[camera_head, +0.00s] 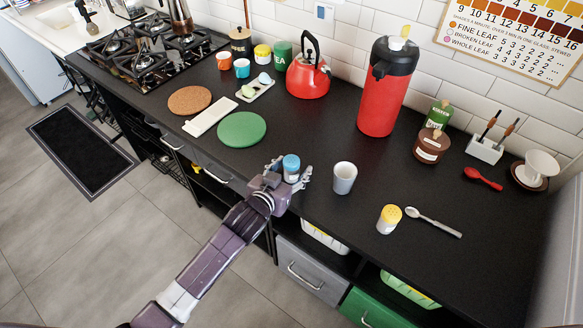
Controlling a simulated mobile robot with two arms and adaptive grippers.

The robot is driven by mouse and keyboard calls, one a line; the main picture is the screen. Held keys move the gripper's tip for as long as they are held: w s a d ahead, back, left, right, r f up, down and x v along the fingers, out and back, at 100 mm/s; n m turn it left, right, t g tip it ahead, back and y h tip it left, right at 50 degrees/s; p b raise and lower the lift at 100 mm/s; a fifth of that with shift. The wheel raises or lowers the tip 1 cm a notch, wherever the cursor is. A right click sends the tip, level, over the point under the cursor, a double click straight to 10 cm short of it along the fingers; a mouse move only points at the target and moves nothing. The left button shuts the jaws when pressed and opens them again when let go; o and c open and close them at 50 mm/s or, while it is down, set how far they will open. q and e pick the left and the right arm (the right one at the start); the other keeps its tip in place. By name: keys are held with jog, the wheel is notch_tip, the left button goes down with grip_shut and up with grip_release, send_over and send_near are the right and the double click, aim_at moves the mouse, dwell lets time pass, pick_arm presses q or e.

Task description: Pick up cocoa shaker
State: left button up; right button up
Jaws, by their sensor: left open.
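A small shaker with a blue lid (291,163) stands upright on the black counter near its front edge. My left gripper (292,172) reaches in from the lower left, with its fingers open around this shaker, one on each side. The gripper hides part of its lower body, and I cannot tell whether the fingers touch it. A similar white shaker with a yellow lid (389,218) stands farther right. I cannot read a label on either, so I cannot tell which one holds cocoa. My right gripper is out of view.
A white cup (344,178) stands just right of the gripper, and a spoon (433,222) lies beyond the yellow-lidded shaker. A green round mat (241,129) lies behind left. A red flask (386,88) and red kettle (308,75) stand at the back.

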pick_arm(q)
jog(key=c, duration=1.3)
